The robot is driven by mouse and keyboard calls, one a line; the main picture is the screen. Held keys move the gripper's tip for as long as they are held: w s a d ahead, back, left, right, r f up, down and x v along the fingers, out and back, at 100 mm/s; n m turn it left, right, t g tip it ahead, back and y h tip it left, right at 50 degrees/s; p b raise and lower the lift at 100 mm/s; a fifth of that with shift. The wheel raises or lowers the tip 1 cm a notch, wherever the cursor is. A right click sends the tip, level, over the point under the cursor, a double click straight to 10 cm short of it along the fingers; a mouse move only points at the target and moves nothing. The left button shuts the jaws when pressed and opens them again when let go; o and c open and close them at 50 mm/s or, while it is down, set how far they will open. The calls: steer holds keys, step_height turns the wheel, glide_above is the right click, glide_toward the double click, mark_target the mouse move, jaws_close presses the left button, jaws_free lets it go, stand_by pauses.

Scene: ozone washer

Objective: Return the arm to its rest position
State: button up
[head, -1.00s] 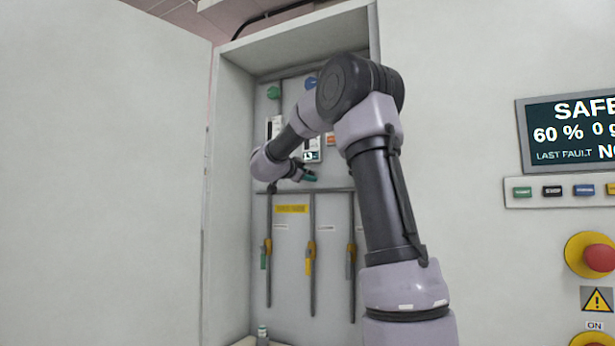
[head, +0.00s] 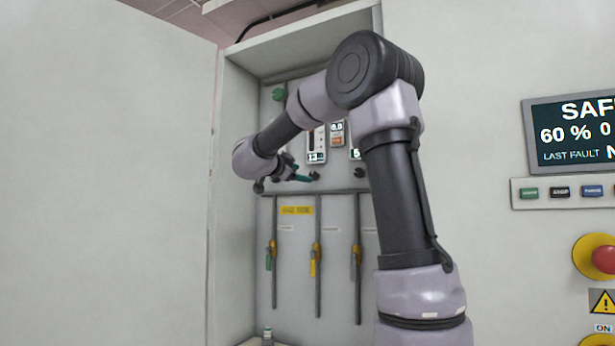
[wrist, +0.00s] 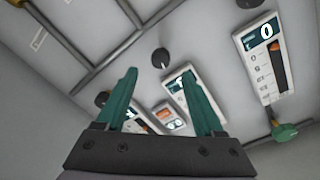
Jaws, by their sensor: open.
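My arm reaches from the lower right of the head view, bends at a dark elbow and extends into the open cabinet (head: 232,180). My gripper (head: 305,177) is at its far end, in front of the back panel, small and partly hidden by my wrist. In the wrist view my gripper (wrist: 165,85) shows two green fingers spread apart with nothing between them. Beyond the fingers are white meters with small displays and a black knob (wrist: 160,58). I cannot tell the exact gap between the fingertips and the panel.
Vertical pipes with a yellow-handled valve (head: 315,262) run below my gripper. A flow meter (wrist: 262,58) and green knob (wrist: 285,132) are close by at the wrist view's right. The cabinet door (head: 110,180) stands open at left. A display (head: 572,132) and red button (head: 604,259) are at right.

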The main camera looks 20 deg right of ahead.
steer(key=shift+v, duration=1.05)
steer(key=s+a+r+n+t+y, duration=0.2)
steer(key=a+r+n+t+y, duration=0.1)
steer(key=a+n+t+y, duration=0.3)
steer(key=s+a+f+n+y, duration=0.5)
steer(key=s+n+y, duration=0.15)
steer(key=y, duration=0.25)
steer(key=s+d+f+n+g+y, duration=0.1)
steer(key=s+f+g, duration=0.8)
steer(key=s+f, duration=1.2)
steer(key=shift+s+d+n, duration=0.2)
steer(key=shift+s+n, duration=0.4)
steer(key=shift+n, duration=0.15)
